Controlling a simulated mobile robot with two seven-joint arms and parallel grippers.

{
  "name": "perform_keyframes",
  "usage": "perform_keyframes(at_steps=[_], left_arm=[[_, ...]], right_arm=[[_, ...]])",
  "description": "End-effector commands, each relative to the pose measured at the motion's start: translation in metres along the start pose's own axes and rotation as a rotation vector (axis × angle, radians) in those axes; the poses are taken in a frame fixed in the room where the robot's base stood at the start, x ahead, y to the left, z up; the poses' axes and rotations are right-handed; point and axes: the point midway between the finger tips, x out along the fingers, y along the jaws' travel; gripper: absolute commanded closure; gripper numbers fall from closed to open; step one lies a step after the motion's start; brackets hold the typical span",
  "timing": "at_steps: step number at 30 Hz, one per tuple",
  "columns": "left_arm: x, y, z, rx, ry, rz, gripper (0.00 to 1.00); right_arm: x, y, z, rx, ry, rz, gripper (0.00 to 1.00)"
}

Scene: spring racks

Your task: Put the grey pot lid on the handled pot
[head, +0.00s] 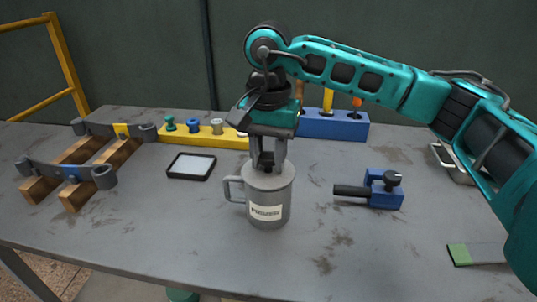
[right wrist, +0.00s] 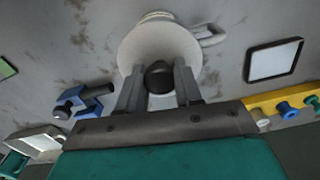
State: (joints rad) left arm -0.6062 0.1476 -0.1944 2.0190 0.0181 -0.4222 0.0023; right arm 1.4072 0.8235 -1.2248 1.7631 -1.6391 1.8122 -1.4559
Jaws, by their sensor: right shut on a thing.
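The grey handled pot (head: 266,208) stands upright on the table, its handle on the left and a pale label on its front. The grey pot lid (head: 268,177) is level at the pot's mouth. In the right wrist view the lid (right wrist: 150,48) covers most of the pot, with the pot's handle (right wrist: 212,36) sticking out beside it. I cannot tell whether the lid is fully seated. My right gripper (head: 268,162) points straight down and is shut on the lid's dark knob (right wrist: 159,77). My left gripper is not in view.
A black-framed pad (head: 191,166) lies left of the pot. Behind are a yellow rack (head: 205,138) and blue rack (head: 332,125). A blue clamp-like block (head: 384,190) lies right. Brown wooden blocks with grey brackets (head: 80,170) stand far left. The front table is clear.

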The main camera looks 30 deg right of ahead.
Motion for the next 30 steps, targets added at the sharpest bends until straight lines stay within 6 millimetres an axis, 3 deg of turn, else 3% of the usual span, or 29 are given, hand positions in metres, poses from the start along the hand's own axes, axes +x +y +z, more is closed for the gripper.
perform_keyframes(at_steps=[14,15,23,28,30], left_arm=[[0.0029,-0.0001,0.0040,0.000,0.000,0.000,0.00],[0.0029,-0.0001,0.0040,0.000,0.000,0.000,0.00],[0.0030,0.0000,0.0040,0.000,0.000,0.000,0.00],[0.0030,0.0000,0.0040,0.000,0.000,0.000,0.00],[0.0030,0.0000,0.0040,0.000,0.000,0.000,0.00]], right_arm=[[0.0053,-0.0002,0.0000,0.000,0.000,0.000,0.96],[0.0053,-0.0002,0.0000,0.000,0.000,0.000,0.62],[0.0053,-0.0002,0.0000,0.000,0.000,0.000,0.37],[0.0053,-0.0002,0.0000,0.000,0.000,0.000,0.36],[0.0054,-0.0001,0.0000,0.000,0.000,0.000,0.30]])
